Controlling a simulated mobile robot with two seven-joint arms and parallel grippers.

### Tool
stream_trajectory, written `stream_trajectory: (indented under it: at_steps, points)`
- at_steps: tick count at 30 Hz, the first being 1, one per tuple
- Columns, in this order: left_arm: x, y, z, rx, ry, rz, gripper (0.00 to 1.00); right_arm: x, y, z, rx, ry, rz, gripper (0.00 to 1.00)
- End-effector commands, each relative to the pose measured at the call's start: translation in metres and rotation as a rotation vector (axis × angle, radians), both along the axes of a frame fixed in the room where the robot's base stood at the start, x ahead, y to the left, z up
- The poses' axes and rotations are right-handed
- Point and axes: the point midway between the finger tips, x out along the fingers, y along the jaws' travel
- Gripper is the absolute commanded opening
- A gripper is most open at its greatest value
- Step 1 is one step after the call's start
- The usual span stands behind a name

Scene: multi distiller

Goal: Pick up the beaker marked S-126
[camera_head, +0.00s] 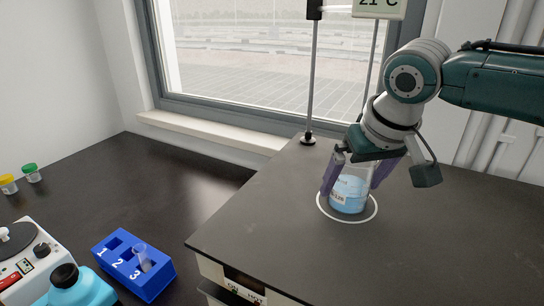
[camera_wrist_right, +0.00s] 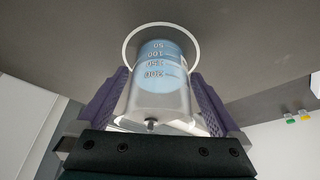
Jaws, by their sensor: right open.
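A clear beaker (camera_head: 348,195) with light blue liquid stands upright inside a white ring (camera_head: 360,220) on the dark raised top. Its label is too small to read surely in the head view. The beaker also shows in the right wrist view (camera_wrist_right: 160,72), with graduation marks up its side. My right gripper (camera_head: 354,180) comes down over it from above, with one purple finger on each side. The right gripper is open, and the beaker is between its fingers in the right wrist view (camera_wrist_right: 160,80). My left gripper is out of view.
A thin metal stand (camera_head: 308,138) rises behind the beaker, near a temperature display (camera_head: 379,8). A blue numbered rack (camera_head: 135,265) with a tube stands lower left, beside a white device (camera_head: 25,258). Two small capped jars (camera_head: 30,172) stand far left. The raised top's front is clear.

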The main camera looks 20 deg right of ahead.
Motion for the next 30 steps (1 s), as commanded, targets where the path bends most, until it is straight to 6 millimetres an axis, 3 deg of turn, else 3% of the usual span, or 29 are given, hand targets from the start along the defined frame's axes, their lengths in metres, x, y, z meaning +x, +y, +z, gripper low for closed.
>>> stream_trajectory:
  at_steps: [3, 11, 30]
  points:
    - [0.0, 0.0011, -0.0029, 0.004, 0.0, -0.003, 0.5, 0.0036, -0.0002, -0.0094, -0.001, 0.0, 0.002, 1.0]
    - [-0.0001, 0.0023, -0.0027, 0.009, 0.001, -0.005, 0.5, 0.0043, -0.0007, -0.0105, -0.002, -0.001, 0.001, 1.0]
    - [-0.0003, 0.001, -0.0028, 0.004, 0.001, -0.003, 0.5, 0.0041, -0.0008, -0.0105, -0.002, 0.0, 0.001, 0.28]
